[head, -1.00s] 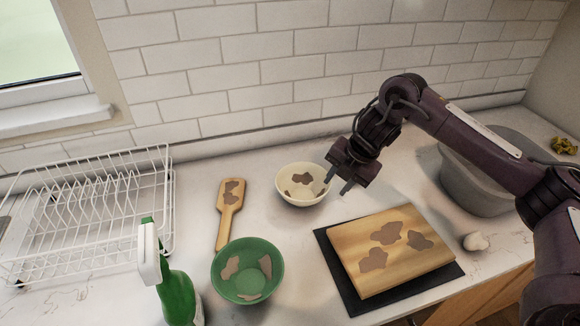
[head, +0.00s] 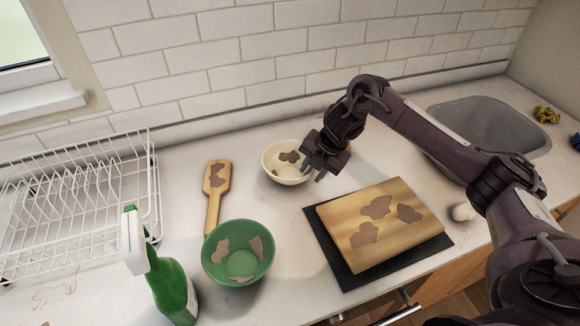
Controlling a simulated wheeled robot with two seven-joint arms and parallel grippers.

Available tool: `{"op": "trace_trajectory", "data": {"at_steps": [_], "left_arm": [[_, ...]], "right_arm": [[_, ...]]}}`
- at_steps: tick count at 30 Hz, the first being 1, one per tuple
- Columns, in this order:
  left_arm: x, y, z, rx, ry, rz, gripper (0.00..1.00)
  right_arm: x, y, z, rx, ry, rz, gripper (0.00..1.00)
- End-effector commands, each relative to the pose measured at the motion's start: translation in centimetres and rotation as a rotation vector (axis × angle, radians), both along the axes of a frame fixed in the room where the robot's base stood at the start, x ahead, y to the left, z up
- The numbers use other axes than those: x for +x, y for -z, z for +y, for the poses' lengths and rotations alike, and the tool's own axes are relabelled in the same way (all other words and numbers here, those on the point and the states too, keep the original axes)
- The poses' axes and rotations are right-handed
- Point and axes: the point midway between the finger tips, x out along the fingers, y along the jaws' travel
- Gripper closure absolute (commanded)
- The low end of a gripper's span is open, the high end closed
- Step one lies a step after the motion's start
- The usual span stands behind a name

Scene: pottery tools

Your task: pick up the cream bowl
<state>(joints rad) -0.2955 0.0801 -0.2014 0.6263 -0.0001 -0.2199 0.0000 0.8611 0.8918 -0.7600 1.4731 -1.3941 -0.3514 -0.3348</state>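The cream bowl (head: 283,174) stands upright on the counter near the tiled wall, with brown patches inside. My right gripper (head: 313,174) is over the bowl's right rim and hides part of it. Its two fingers point down and look apart, one close to the rim and one to the right of it. I cannot tell whether either finger touches the bowl. My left gripper is not in view.
A green bowl (head: 238,265), a wooden paddle (head: 216,180) and a green spray bottle (head: 172,285) are on the left. A wooden board (head: 400,240) lies on a dark mat (head: 345,272) in front of my gripper. A white dish rack (head: 85,245) stands far left; a grey sink (head: 500,125) is at right.

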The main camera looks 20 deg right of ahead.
Motion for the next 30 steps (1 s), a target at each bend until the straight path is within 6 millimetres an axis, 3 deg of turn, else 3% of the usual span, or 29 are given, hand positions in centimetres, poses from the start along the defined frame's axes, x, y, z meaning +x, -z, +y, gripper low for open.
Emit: {"op": "trace_trajectory", "data": {"at_steps": [3,11,25,30], "left_arm": [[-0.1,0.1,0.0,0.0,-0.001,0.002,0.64],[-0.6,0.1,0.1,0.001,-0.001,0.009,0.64],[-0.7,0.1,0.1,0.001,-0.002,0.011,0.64],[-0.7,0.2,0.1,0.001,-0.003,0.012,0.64]], "right_arm": [[0.0,0.0,0.0,0.0,0.0,0.0,0.68],[0.0,0.0,0.0,0.0,0.0,0.0,1.0],[0.0,-0.2,0.0,0.0,0.0,-0.001,1.0],[0.1,-1.5,0.0,0.0,-0.001,-0.002,1.0]]}}
